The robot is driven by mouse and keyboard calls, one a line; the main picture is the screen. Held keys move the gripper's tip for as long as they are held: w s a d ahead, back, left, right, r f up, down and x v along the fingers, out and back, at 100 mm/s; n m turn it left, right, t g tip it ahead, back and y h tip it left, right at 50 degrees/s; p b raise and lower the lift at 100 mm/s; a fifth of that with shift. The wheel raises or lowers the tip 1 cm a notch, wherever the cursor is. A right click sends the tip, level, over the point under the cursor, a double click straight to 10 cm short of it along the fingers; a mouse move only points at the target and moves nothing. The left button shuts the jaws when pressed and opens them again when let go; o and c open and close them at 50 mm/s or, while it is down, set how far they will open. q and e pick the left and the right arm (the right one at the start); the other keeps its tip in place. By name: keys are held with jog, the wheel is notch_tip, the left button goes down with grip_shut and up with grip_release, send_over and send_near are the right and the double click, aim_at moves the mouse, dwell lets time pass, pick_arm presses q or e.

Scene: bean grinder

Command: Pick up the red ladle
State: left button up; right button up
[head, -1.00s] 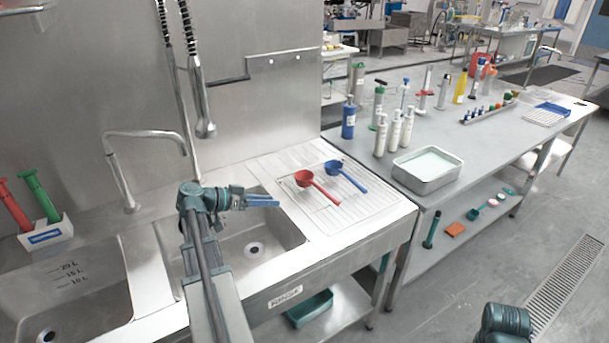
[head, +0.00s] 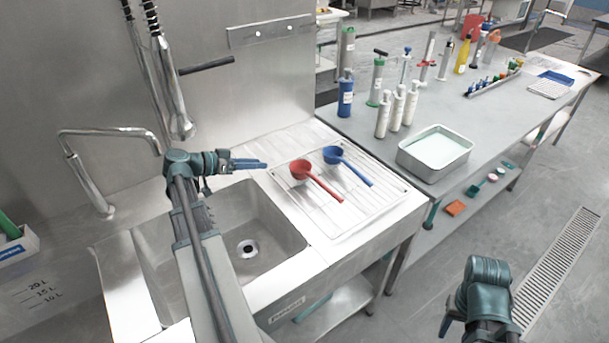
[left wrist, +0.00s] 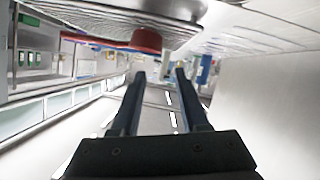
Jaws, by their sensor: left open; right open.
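The red ladle (head: 303,172) lies on the ribbed drainboard (head: 348,221) right of the sink, its handle pointing to the lower right. A blue ladle (head: 336,156) lies just right of it. My left gripper (head: 262,165) is over the sink's back right edge, left of the red ladle and apart from it. In the left wrist view my left gripper (left wrist: 156,75) is open with nothing between its fingers; a red round shape, likely the red ladle (left wrist: 146,40), is above the fingers. My right gripper (head: 450,318) is low at the lower right, away from the table, its fingers partly hidden.
The sink basin (head: 215,235) lies below my left arm. A tall spray faucet (head: 181,125) and a curved tap (head: 75,150) stand behind it. A metal tray (head: 435,165) and several bottles stand on the table to the right.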

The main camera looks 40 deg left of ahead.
pick_arm(q)
jog(key=b+x, duration=0.2)
jog(key=x, duration=0.4)
jog(key=shift+w+f, duration=0.15)
jog(key=shift+f, duration=0.05)
jog(key=shift+w+d+f, duration=0.15)
jog(key=shift+w+d, duration=0.05)
jog(key=shift+w, duration=0.35)
jog(key=x, duration=0.1)
jog(key=b+x, duration=0.1)
jog(key=x, duration=0.1)
jog(key=b+x, duration=0.1)
jog(key=shift+w+a+f, duration=0.15)
jog(key=shift+w+a, duration=0.05)
jog(key=shift+w, duration=0.1)
jog(key=shift+w+d, duration=0.15)
jog(key=shift+w, duration=0.2)
jog(key=shift+s, duration=0.1)
grip_shut()
